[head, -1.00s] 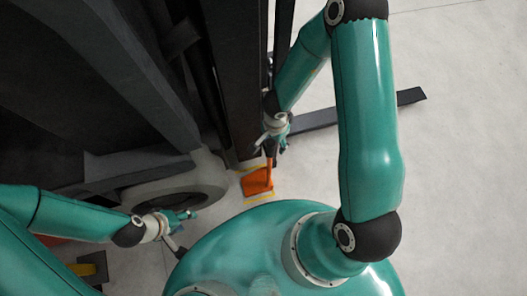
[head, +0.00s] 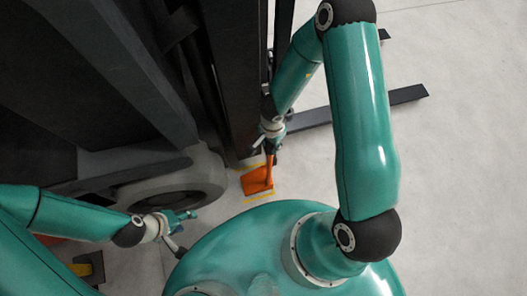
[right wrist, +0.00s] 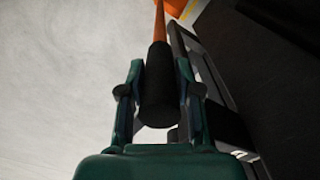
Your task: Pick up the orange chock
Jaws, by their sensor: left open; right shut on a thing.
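The orange chock (head: 257,182) is a wedge with a thin handle, on the floor beside the grey wheel, within yellow floor marks. My right gripper (head: 273,141) is above it, shut on the handle. In the right wrist view, the right gripper (right wrist: 160,78) has its fingers either side of the handle's black grip (right wrist: 157,95). The chock's orange body (right wrist: 178,6) is partly cut off at the top edge there. I cannot tell whether the chock touches the floor. My left gripper (head: 182,233) is open and empty, at the lower left near the wheel.
The grey wheel (head: 205,183) and large dark frame (head: 238,70) close off the left side. A dark flat bar (head: 405,95) lies on the floor behind my right arm. A yellow and black object (head: 88,268) is at lower left. The floor on the right is clear.

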